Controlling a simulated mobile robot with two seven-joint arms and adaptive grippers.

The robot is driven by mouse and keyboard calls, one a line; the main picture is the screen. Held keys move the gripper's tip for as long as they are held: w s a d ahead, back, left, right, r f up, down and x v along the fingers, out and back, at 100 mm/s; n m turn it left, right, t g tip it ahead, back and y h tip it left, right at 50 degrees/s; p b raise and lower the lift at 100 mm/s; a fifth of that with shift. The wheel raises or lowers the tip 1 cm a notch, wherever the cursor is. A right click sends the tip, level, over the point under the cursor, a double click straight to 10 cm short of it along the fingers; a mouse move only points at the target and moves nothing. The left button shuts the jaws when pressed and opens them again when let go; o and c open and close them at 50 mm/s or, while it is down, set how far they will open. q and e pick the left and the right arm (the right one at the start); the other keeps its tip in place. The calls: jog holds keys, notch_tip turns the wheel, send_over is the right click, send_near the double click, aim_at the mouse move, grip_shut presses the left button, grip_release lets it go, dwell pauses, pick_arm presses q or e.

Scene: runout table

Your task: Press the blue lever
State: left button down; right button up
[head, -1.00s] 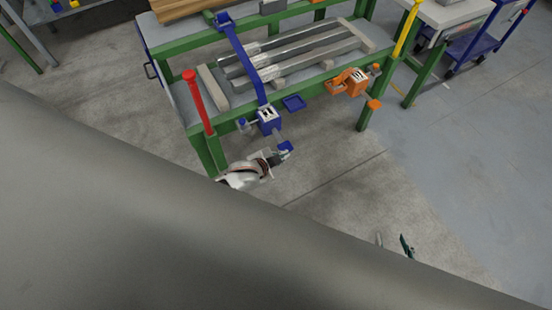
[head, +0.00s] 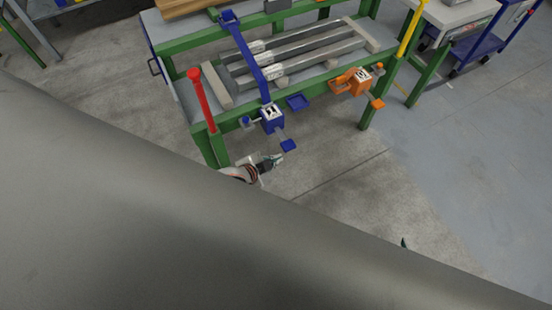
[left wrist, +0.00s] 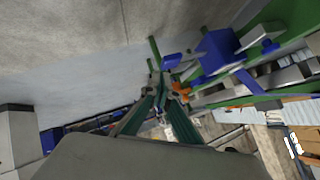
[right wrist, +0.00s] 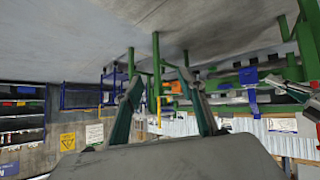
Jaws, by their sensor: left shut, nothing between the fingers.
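The blue lever, a flat blue pad (head: 288,146) on a grey stem, sticks out from a blue box (head: 271,118) on the green table's front rail. In the left wrist view, the pad (left wrist: 172,60) and box (left wrist: 215,50) lie beyond and above the fingertips. My left gripper (head: 280,157) is shut and empty, just below and left of the pad in the head view. A small gap shows there. In the left wrist view its fingers (left wrist: 167,88) meet at the tips. My right gripper (right wrist: 160,85) is open and empty; only a tip (head: 403,242) shows in the head view.
An orange box (head: 358,82) with its own orange pad (head: 377,104) sits right on the same rail. A red post (head: 201,100) stands left. My grey body hides the lower left. Floor in front of the table is clear.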

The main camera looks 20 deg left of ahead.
pick_arm(q)
jog(key=w+a+r+n+g+h+b, duration=0.2)
jog(key=w+a+r+g+h+b, duration=0.1)
jog(key=r, duration=0.5)
jog(key=shift+w+a+b, duration=0.35)
jog(key=shift+a+b, duration=0.3)
jog(key=shift+a, duration=0.6)
pick_arm(e)
jog(key=shift+w+a+f+t+y, duration=0.2)
jog(key=shift+w+a+f, duration=0.1)
jog(key=shift+a, duration=0.3)
jog(key=shift+w+a+f+t+y, duration=0.1)
jog(key=shift+w+a+f+y, duration=0.15)
jog(key=shift+a, duration=0.3)
jog(key=shift+d, duration=0.1)
